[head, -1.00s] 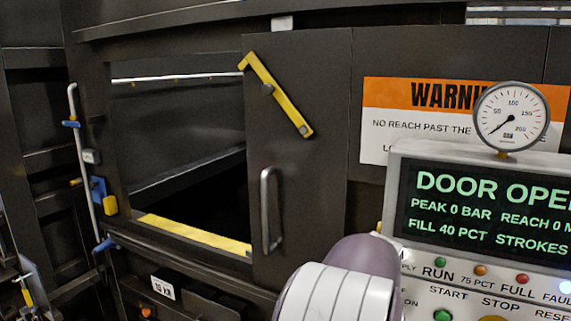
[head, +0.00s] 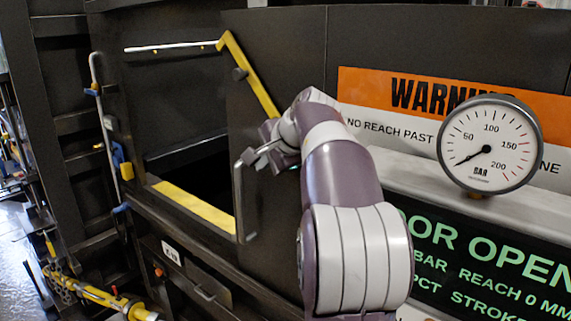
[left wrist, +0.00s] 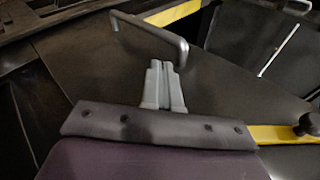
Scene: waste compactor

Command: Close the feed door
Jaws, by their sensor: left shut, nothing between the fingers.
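The feed door (head: 275,220) is a dark sliding panel standing to the right of the dark feed opening (head: 200,160), which is uncovered. Its grey bar handle (head: 238,205) runs upright near the door's left edge. A yellow bar (head: 250,75) slants across the door's top. My left gripper (head: 249,160) is close to the handle's upper end, with its fingers together and empty. In the left wrist view the closed fingertips (left wrist: 161,68) point at the door face beside the handle (left wrist: 150,32); I cannot tell whether they touch it. My right gripper is out of view.
A control panel (head: 480,250) reading "DOOR OPEN" and a pressure gauge (head: 489,145) stand at the right, below an orange and white warning sign (head: 375,90). A yellow sill strip (head: 195,207) edges the opening. A hooked rod (head: 104,130) hangs left of it.

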